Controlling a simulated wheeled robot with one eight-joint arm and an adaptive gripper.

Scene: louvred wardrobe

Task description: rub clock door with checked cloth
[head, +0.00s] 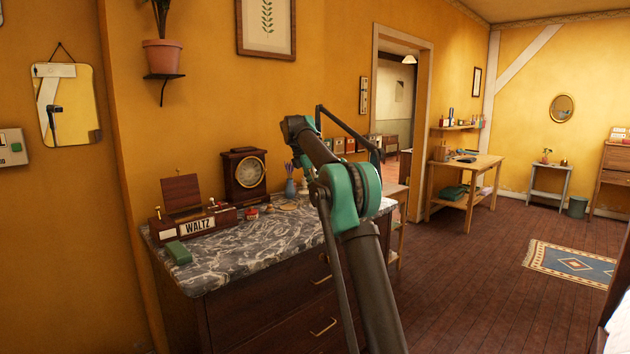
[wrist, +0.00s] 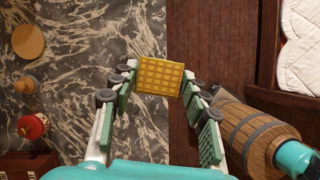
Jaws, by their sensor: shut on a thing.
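The clock (head: 245,174) is a dark wooden mantel clock at the back of the marble-topped dresser. Its front door (head: 251,171) has a round pale dial behind it and looks shut. In the wrist view my gripper (wrist: 159,82) is shut on the checked cloth (wrist: 160,73), a yellow square with a grid pattern held between the fingertips. The gripper hangs over the right edge of the marble top, apart from the clock. The clock is not seen in the wrist view. In the head view my arm stands right of the clock, and I cannot make out the gripper or cloth.
The marble top (head: 230,263) also holds a WALTZ box (head: 198,224), a green block (head: 179,252), a blue vase (head: 290,188) and small items before the clock. The wrist view shows a cork disc (wrist: 28,42) and a red item (wrist: 32,126). Open floor lies right.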

